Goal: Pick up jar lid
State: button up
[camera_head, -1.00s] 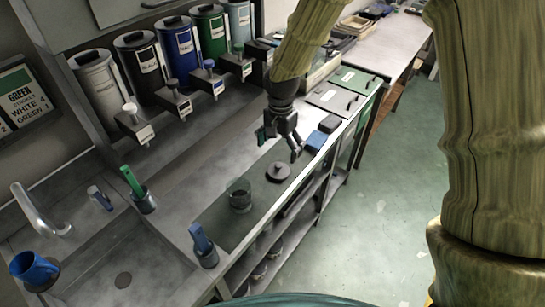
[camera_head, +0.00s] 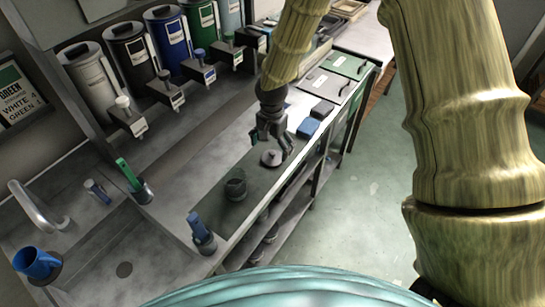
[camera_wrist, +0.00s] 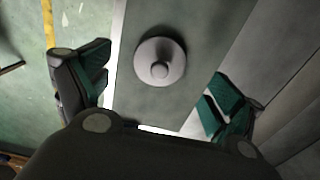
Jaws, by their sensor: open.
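The jar lid (camera_head: 271,157) is a round grey disc with a small knob, lying flat on a dark mat (camera_head: 215,203) on the counter. In the wrist view the lid (camera_wrist: 160,61) sits ahead of and between the open fingers, touching neither. My gripper (camera_head: 272,143) is open and empty, just above and beside the lid in the head view. Its green-padded fingers (camera_wrist: 155,97) are spread wide in the wrist view. A dark open jar (camera_head: 236,186) stands on the mat, nearer than the lid.
A cup with a blue-handled tool (camera_head: 202,234) stands at the counter's front edge. Blue (camera_head: 309,127) and dark blocks lie beyond the lid. Dispensers (camera_head: 127,115) line the back shelf. A blue mug (camera_head: 36,263) stands left, by the sink. Open floor lies right of the counter.

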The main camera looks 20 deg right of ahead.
aim_at(273, 153)
jog(key=shift+w+d+f+p, duration=0.1)
jog(key=shift+f+p, duration=0.15)
jog(key=shift+f, duration=0.1)
jog(key=shift+w+d+f+p, duration=0.1)
jog(key=shift+f+p, duration=0.1)
jog(key=shift+f, duration=0.15)
jog(key=shift+f+p, duration=0.45)
jog(key=shift+f, duration=0.95)
jog(key=shift+c, duration=0.4)
jog(key=shift+s, duration=0.1)
jog(key=c, duration=1)
